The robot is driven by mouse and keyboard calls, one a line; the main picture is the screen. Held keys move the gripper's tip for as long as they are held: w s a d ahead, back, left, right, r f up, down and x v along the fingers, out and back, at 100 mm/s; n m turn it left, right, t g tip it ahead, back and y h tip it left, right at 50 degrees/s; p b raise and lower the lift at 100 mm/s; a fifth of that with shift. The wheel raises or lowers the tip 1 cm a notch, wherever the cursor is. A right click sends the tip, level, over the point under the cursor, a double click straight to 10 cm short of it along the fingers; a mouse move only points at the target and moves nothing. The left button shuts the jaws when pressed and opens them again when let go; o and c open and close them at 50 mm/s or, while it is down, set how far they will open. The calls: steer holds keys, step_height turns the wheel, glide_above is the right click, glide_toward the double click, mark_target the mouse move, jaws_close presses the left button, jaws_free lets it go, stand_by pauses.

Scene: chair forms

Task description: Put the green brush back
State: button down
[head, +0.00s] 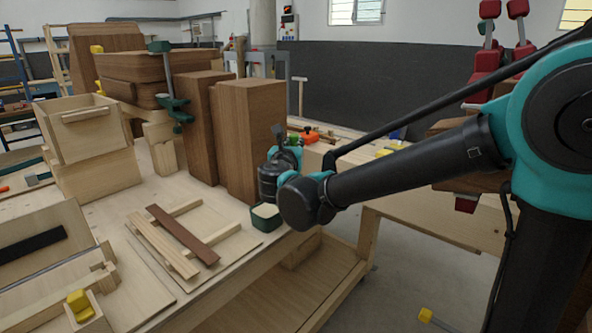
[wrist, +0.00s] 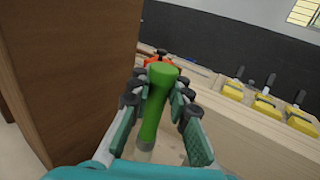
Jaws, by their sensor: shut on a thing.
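The green brush (wrist: 155,110) stands between the two fingers of my gripper (wrist: 160,92) in the wrist view. Its rounded handle end points up and away from my palm, and a pale part shows low down at its other end. My gripper is shut on the handle. A small dark green open box (head: 266,217) with a cream inside sits at the table edge below my wrist.
Tall brown wooden blocks (head: 252,140) stand close on the left of my gripper. A wooden frame with slats (head: 180,240) lies on the near table. Several yellow-based tools (wrist: 266,106) and an orange tool (wrist: 158,60) rest on the bench beyond. The table's right edge drops to a lower shelf.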

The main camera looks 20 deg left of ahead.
step_height(320, 180, down, 8)
steer(key=shift+f, duration=0.4)
stand_by(0.3)
steer(key=c, duration=1.4)
jaws_free()
steer(key=shift+c, duration=0.2)
steer(key=shift+s+r, duration=0.2)
steer(key=s+d, duration=0.1)
steer(key=s, duration=1)
steer(key=shift+s+d, duration=0.3)
steer(key=shift+d, duration=0.1)
